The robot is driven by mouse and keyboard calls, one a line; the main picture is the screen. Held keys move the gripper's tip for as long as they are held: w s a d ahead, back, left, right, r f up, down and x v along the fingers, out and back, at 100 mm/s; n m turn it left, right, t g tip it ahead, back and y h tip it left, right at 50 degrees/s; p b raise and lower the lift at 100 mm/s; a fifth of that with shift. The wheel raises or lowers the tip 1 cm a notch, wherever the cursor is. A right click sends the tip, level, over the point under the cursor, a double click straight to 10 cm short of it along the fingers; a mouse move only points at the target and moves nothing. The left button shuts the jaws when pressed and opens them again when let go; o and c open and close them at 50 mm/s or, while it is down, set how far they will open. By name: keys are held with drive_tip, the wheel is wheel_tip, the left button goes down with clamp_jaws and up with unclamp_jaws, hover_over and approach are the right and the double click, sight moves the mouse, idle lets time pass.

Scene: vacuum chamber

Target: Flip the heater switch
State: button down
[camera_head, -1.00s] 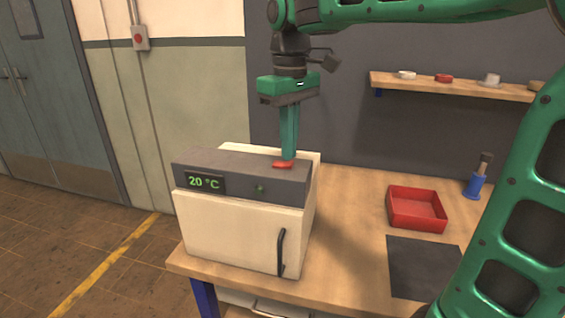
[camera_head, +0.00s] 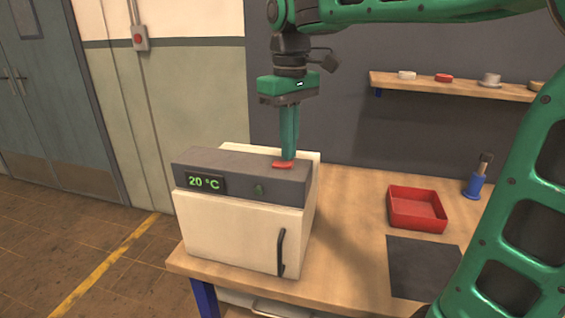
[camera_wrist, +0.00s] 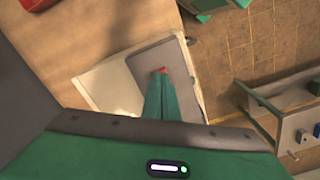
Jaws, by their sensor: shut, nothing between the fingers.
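The heater (camera_head: 245,235) is a cream box with a grey control top (camera_head: 235,165) and a black door handle, on the left end of the wooden bench. Its display (camera_head: 204,182) reads 20 °C. The red switch (camera_head: 283,164) sits on the grey top; a little of it also shows in the wrist view (camera_wrist: 160,71) beyond my fingertips. My gripper (camera_head: 289,157) is shut and empty, pointing down with its fingertips at the switch. I cannot tell whether they touch it. The fingers hide part of the switch.
A red tray (camera_head: 417,226), a dark mat (camera_head: 424,268) and a blue holder (camera_head: 476,184) are on the bench to the right. A wall shelf (camera_head: 450,86) with small items hangs behind. Bench space right of the heater is clear.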

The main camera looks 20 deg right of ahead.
drive_tip(key=shift+f, duration=0.65)
idle(0.8)
drive_tip(key=shift+r, duration=0.1)
wheel_tip(320, 180, up, 7)
idle(0.9)
